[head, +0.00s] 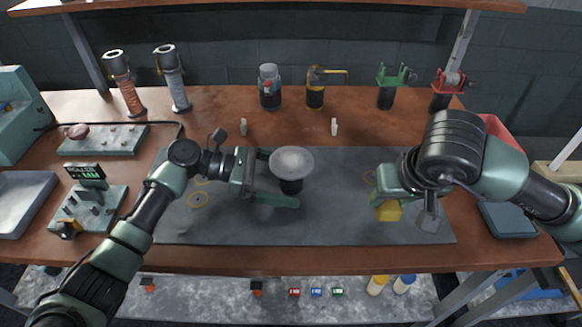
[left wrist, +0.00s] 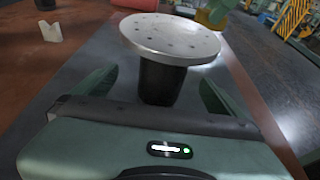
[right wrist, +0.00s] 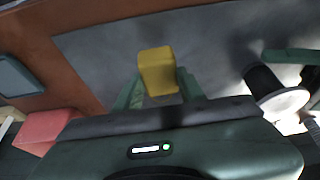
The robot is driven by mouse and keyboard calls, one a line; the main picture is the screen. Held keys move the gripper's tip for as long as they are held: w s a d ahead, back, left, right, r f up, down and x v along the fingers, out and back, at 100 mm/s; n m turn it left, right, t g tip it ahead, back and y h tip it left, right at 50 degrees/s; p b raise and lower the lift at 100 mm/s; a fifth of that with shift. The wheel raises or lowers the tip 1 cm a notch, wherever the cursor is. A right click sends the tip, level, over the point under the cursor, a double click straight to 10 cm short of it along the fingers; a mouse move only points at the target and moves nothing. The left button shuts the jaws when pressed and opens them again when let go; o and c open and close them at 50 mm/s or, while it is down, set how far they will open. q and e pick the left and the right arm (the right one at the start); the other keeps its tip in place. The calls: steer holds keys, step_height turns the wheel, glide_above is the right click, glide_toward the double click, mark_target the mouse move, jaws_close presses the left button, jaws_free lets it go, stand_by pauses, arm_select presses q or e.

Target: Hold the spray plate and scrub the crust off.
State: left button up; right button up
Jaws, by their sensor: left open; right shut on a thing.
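The spray plate (head: 291,161) is a pale round disc with small dark holes, on a black cylindrical base that stands upright on the grey mat. It also shows in the left wrist view (left wrist: 172,38). My right gripper (head: 388,200) is shut on a yellow block (head: 389,211), likely the scrubber, to the right of the plate. The block shows between the fingers in the right wrist view (right wrist: 158,72). The crust is not distinct.
The grey mat (head: 330,220) is clear between the plate and the yellow block. Two small white supports (head: 334,127) stand behind it. Jars (head: 269,88) and coloured-top holders (head: 388,90) line the back.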

arm_select(q)
steer(key=c, duration=1.7)
